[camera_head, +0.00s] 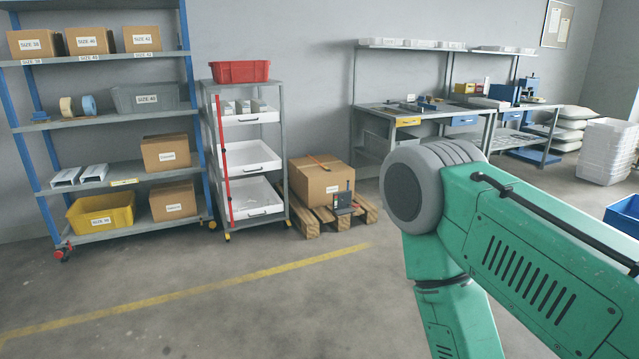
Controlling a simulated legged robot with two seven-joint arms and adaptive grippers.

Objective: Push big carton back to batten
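The largest carton in view (307,188) is a closed brown box on a wooden pallet (329,219) on the floor, right of the trolley. An orange strip lies on its top. A small dark device (342,202) stands at its front right. I cannot make out a batten clearly. A green and grey arm of mine fills the right foreground. Neither gripper is in view.
A trolley with white trays (249,164) and a red bin (240,71) stands between rack and pallet. A yellow tub (92,221) sits on the bottom shelf. Workbenches (385,108) line the back wall. White crates (606,153) stand right. The floor in front is clear, with a yellow line.

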